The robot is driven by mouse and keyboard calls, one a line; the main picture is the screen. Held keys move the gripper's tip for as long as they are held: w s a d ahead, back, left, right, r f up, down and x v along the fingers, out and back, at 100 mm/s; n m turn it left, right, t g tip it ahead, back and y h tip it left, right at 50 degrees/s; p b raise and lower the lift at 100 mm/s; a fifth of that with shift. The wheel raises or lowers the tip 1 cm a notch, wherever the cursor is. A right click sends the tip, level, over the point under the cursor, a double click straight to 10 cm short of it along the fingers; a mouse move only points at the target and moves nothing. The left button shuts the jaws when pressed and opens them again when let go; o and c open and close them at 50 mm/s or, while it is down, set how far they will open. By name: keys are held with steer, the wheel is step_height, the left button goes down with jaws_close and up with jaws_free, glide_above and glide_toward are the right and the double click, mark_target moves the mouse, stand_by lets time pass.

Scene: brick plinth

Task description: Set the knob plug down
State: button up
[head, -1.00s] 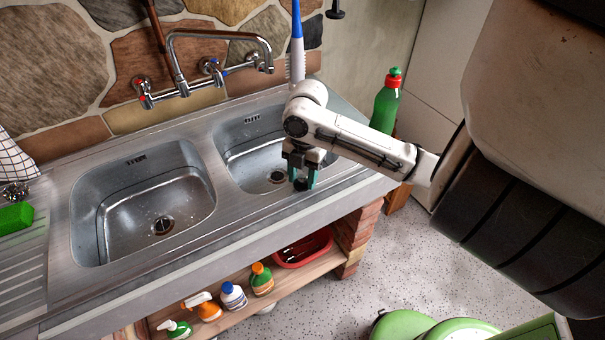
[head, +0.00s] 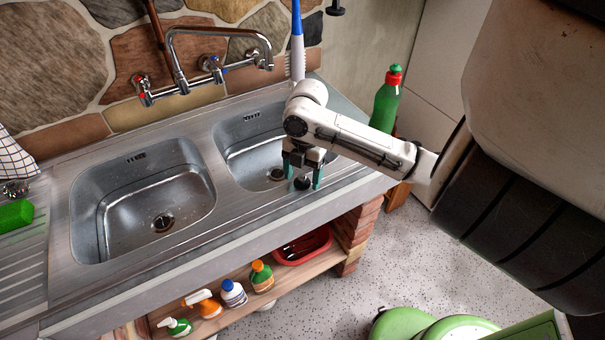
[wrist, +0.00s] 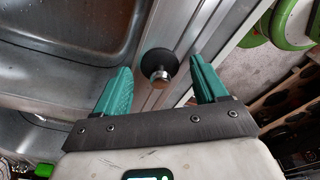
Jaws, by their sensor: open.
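The knob plug (head: 303,183) is a small black disc with a metal knob. It rests on the steel front rim of the sink, in front of the right basin. In the wrist view the plug (wrist: 159,66) lies knob up, between and a little beyond my fingertips. My gripper (head: 304,181) is open above the rim, with a green finger on each side of the plug. In the wrist view both fingers of my gripper (wrist: 160,82) stand clear of the plug.
The right basin (head: 240,150) is directly behind the plug, and the left basin (head: 120,205) is to the left. A green bottle (head: 386,105) stands at the right back. The front edge of the counter (head: 215,240) is close. Several bottles stand on the shelf below.

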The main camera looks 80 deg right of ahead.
step_height(320, 180, up, 12)
steer(key=d, duration=0.1)
steer(key=shift+s+d+b, duration=0.2)
steer(key=shift+b, duration=0.25)
stand_by(0.4)
